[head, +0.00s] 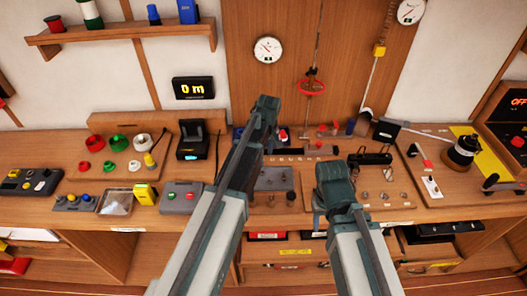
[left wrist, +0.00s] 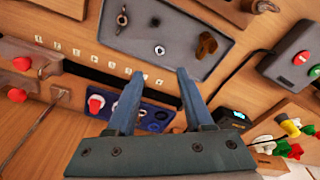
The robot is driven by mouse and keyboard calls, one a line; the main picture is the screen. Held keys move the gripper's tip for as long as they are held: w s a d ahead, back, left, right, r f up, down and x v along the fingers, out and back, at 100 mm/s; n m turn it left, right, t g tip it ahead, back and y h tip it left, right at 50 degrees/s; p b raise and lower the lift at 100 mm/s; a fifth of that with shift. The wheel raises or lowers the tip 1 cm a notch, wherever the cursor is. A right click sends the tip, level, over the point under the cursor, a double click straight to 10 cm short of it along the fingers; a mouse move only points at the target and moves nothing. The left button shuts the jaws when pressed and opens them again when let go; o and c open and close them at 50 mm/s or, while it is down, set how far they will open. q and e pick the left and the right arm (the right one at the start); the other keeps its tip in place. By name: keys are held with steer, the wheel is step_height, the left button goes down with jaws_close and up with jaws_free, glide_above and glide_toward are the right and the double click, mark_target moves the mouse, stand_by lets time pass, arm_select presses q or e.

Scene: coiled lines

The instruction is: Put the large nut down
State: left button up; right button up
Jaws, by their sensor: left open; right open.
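I cannot pick out the large nut with certainty. In the left wrist view a grey plate (left wrist: 185,75) carries a small ring-like piece (left wrist: 160,50), a winged metal piece (left wrist: 122,20) and a brown knob (left wrist: 206,44). The same plate shows small in the head view (head: 262,183), partly behind my left arm. My left gripper (head: 265,104) is above the bench; in the left wrist view its fingers (left wrist: 160,75) are apart with nothing held between them. My right gripper (head: 335,166) is over the right-middle of the bench, its fingertips hard to see; nothing shows held in it.
A blue panel with a red knob (left wrist: 96,104) lies beneath my left fingers. A grey box with red and green buttons (head: 182,196) stands left of my left arm. Coloured reels (head: 119,142) stand at the left. A black spool (head: 463,151) stands at the right.

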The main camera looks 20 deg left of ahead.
arm_select(q)
steer(key=s+d+m, duration=0.6)
steer(key=s, duration=0.5)
steer(key=s+d+m+g, duration=0.1)
steer(key=s+d+m, duration=0.5)
steer(key=s, duration=0.6)
steer(key=shift+s+d+r+m, duration=0.15)
steer(key=shift+s+r+m, duration=0.15)
steer(key=shift+r+m, duration=0.2)
arm_select(e)
steer(key=shift+r, duration=0.5)
arm_select(q)
steer(key=shift+f, duration=0.1)
step_height(320, 180, down, 4)
steer(key=b, duration=0.3)
steer(key=shift+r, duration=0.2)
arm_select(e)
step_height(320, 180, down, 4)
steer(key=shift+r, duration=0.15)
